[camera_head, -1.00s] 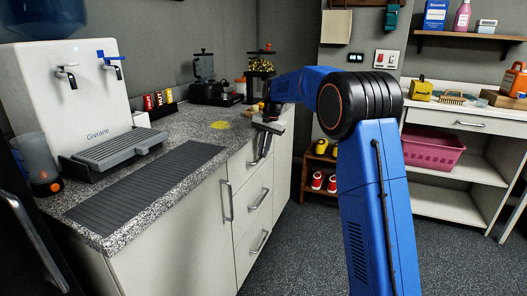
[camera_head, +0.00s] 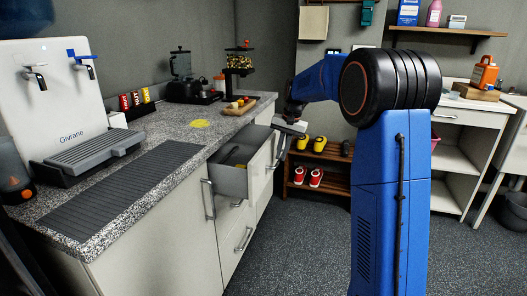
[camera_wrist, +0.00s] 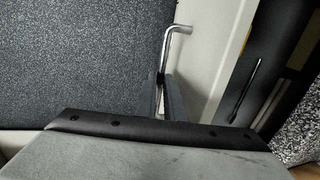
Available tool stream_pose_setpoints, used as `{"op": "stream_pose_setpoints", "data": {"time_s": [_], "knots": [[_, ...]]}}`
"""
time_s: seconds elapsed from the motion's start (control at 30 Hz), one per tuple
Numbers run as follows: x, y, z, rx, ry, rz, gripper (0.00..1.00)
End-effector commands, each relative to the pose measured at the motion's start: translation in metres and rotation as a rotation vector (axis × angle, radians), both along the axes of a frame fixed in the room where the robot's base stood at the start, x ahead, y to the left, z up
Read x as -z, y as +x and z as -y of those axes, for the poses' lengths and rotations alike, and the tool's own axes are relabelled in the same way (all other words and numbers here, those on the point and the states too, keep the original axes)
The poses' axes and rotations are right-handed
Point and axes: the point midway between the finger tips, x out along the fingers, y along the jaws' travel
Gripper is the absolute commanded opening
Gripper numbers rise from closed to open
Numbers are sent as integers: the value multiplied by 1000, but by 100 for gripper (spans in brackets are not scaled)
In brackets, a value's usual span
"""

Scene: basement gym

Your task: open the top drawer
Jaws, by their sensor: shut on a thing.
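The top drawer (camera_head: 262,160) of the pale counter cabinet stands well out from the cabinet, with its grey inside showing. A dark item and something yellowish lie in it, too small to name. My gripper (camera_head: 282,150) is at the drawer's front, on the outer side. In the wrist view my gripper (camera_wrist: 163,80) is shut on the metal drawer handle (camera_wrist: 178,29), whose bent end sticks out past the fingers. The pale drawer front (camera_wrist: 213,45) runs beside it. Much of the handle is hidden by the fingers.
The granite counter (camera_head: 190,139) above holds a water dispenser (camera_head: 62,105), a dark ribbed mat (camera_head: 125,187) and a cutting board (camera_head: 240,108) with food. Closed drawers lie below. A low shoe rack (camera_head: 330,160) stands behind my gripper. The speckled floor (camera_head: 300,240) in front is clear.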

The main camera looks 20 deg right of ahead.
Motion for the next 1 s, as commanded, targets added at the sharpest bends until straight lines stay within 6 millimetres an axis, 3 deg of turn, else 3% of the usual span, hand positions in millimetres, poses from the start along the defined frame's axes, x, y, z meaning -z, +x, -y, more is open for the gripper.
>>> {"op": "stream_pose_setpoints", "data": {"time_s": [0.2, 0.5, 0.7, 1.0], "knots": [[-1, -36, 50, 5, 0, 1, 0], [0, -72, 99, 4, 1, 1, 0], [0, -84, 116, 2, 0, 1, 0], [-1, -89, 123, 0, 0, 1, 0]]}}
